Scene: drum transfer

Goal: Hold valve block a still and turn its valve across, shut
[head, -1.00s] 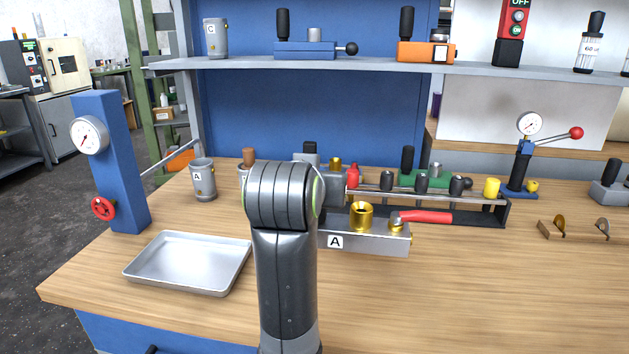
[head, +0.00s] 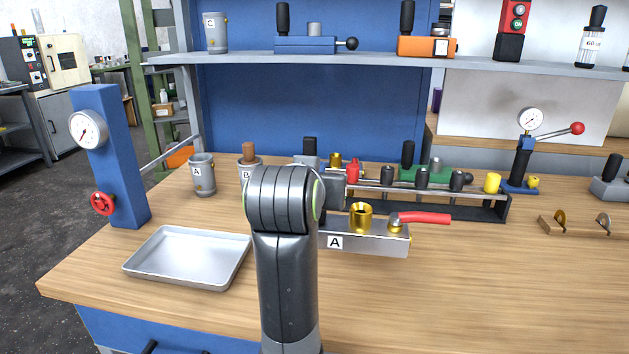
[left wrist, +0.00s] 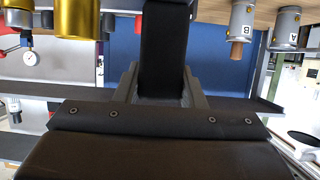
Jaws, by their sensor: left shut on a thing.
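Valve block A (head: 365,240) is a grey metal block labelled A on the bench. A brass fitting (head: 361,217) stands on it, and it also shows in the left wrist view (left wrist: 78,18). Its valve has a red lever (head: 430,218) at the right end, pointing right, roughly along the block. My left gripper (left wrist: 165,85) is shut on a black upright grip (left wrist: 165,45) beside the brass fitting. In the head view my own arm hides this grip and the left end of the block. My right gripper is not in view.
A metal tray (head: 140,268) lies left of my arm. Cups A (head: 203,176) and B (head: 247,163) stand behind it. A black rack (head: 480,210) with several fittings is close behind the block. The bench right and in front of the block is clear.

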